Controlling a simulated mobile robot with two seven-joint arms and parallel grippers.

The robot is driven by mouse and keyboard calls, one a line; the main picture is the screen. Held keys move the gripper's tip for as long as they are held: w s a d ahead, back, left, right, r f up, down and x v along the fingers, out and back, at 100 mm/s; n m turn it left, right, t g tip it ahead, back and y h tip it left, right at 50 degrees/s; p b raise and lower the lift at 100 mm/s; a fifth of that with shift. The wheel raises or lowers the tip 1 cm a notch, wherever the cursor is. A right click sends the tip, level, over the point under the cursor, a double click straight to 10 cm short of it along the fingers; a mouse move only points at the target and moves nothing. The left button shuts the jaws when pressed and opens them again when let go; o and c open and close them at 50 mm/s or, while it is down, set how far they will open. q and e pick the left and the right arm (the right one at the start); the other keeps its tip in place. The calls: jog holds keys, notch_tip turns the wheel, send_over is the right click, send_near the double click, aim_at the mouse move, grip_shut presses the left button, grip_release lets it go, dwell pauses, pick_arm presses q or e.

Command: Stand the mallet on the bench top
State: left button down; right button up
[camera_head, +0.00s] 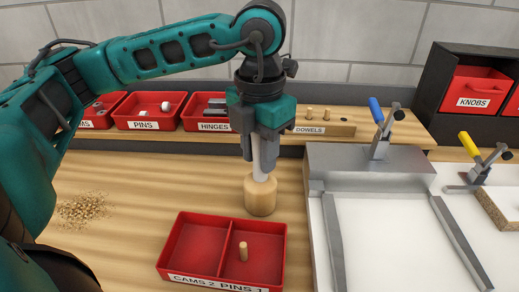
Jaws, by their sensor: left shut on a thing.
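The mallet (260,195) has a pale wooden cylindrical head and a whitish handle. It is upright with its head at the bottom, just behind the red two-part tray. My left gripper (263,150) points down and is shut on the mallet's handle. I cannot tell whether the head touches the wooden bench top (135,230) or hangs slightly above it. My right gripper does not show.
The red tray (222,222) labelled CAMS 2 and PINS 1 has one dowel standing in its right compartment. A metal-and-white fixture (370,165) with a blue-handled clamp stands at right. Red bins (150,110) line the back shelf. Shavings (82,208) lie at left.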

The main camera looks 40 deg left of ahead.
pick_arm(q)
jog(key=shift+f, duration=0.1)
jog(key=c, duration=1.3)
grip_release()
jog(key=shift+f, duration=0.1)
jog(key=o, duration=0.5)
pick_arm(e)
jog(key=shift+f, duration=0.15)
pick_arm(q)
jog(key=shift+r, duration=0.3)
notch_tip(320, 180, up, 11)
jog(key=shift+f+p, duration=0.1)
jog(key=shift+p, duration=0.8)
jog(key=shift+d+r, duration=0.1)
jog(key=shift+r, duration=0.4)
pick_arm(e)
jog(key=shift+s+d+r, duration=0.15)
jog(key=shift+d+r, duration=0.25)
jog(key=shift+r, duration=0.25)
